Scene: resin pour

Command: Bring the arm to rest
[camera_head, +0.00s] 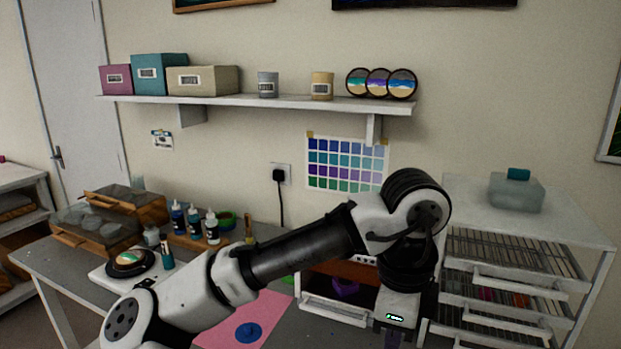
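My arm reaches from the lower left up to the right across the table, and its wrist bends down at the right. My gripper (391,339) is at the bottom edge of the picture, pointing down, in front of the white drawer unit. Only its upper part shows. Its fingertips are cut off or too dark to make out, so I cannot tell whether it is open or holds anything.
The table holds a pink mat (262,312), dye bottles (212,228), a white board (100,276) with a round piece, and a wooden case (88,243). A drying rack (590,235) with a clear container (516,192) stands right. A shelf (230,101) hangs above.

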